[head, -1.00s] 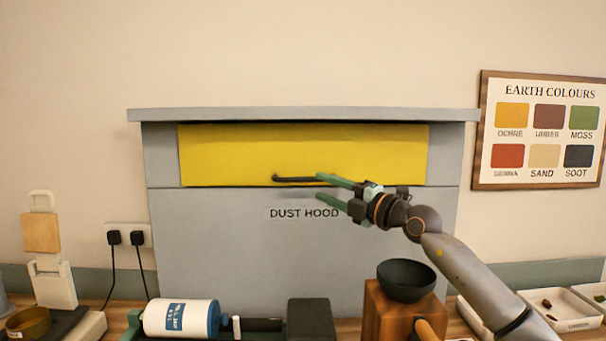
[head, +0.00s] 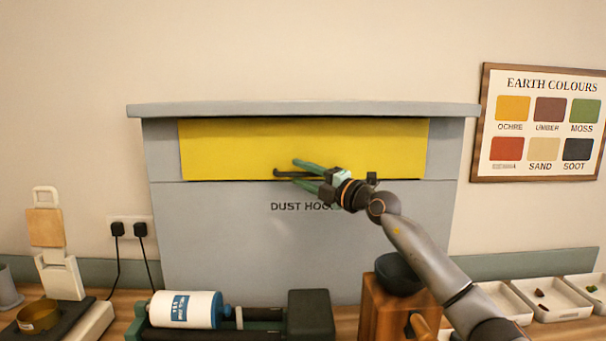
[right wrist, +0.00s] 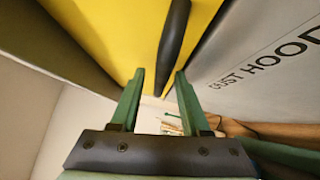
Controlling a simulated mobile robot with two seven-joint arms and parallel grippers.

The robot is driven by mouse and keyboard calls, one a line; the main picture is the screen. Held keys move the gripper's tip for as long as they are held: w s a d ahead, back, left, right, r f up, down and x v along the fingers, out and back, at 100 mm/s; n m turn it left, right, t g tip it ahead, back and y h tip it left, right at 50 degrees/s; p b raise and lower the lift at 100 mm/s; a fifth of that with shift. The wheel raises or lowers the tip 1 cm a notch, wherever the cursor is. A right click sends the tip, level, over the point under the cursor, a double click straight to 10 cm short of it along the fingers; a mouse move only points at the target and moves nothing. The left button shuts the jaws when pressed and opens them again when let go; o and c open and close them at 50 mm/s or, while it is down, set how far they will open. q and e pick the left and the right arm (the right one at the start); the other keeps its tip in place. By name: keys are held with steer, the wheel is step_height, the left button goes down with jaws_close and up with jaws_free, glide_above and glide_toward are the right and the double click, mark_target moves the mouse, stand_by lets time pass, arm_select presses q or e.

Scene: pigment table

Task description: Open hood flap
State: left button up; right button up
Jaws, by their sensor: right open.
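The yellow hood flap (head: 235,148) is set in the upper front of the grey dust hood (head: 210,230). It looks closed or nearly so. A dark bar handle (head: 277,173) runs along its lower edge. My right gripper (head: 294,172) is at the handle, with its green fingers open, one above and one below the bar. In the right wrist view the handle (right wrist: 173,40) lies ahead of and between the two open fingers (right wrist: 160,80); whether either touches it I cannot tell. My left gripper is not in view.
Below the hood stand a white-and-blue roller (head: 185,309), a dark block (head: 310,314) and a wooden stand with a black bowl (head: 398,275). Pigment trays (head: 548,298) are at the right. A scale-like device (head: 60,275) is at the left.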

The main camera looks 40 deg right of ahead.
jaws_close()
stand_by(1.4)
